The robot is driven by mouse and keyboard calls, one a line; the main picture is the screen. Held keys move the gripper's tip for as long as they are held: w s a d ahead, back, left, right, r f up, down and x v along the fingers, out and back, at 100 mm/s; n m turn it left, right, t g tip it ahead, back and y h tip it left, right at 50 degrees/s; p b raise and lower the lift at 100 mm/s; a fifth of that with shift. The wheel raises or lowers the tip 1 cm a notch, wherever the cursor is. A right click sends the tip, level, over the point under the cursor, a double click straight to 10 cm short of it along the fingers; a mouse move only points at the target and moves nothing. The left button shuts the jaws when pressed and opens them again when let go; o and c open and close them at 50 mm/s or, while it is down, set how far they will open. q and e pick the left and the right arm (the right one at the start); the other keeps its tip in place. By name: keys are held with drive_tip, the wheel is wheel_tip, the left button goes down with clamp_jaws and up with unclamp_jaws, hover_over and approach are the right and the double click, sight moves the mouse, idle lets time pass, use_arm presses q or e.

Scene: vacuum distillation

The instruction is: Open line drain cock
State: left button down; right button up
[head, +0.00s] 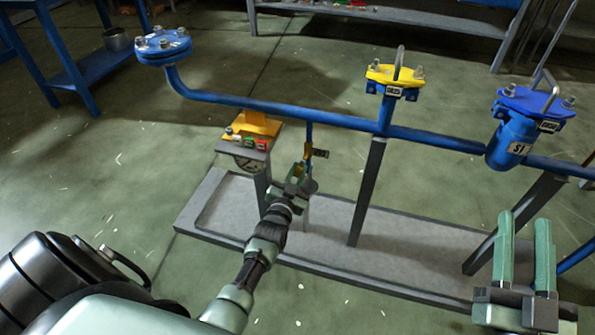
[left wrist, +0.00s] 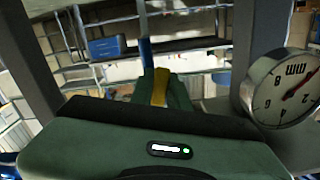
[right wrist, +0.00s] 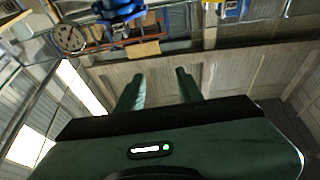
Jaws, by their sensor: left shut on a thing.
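The line drain cock (head: 309,160) hangs on a thin blue drop pipe under the blue line, beside a small black tag (head: 320,153). My left gripper (head: 298,176) is at the cock, shut on its yellow handle. The yellow handle (left wrist: 160,88) shows upright between the fingers in the left wrist view. Most of the cock body is hidden behind the gripper. My right gripper (head: 527,240) is open and empty at the lower right, away from the cock. Its spread fingers also show in the right wrist view (right wrist: 160,85).
A round dial gauge (left wrist: 285,90) is close to the right of my left gripper in its wrist view. A box with coloured buttons (head: 250,143) stands left of the cock. The yellow-topped valve (head: 394,76) and blue strainer (head: 510,140) are on the line. A grey tray (head: 225,225) lies below.

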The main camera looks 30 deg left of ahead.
use_arm(q)
drive_tip(key=c, duration=1.4)
unclamp_jaws()
drive_tip(key=shift+o, duration=0.2)
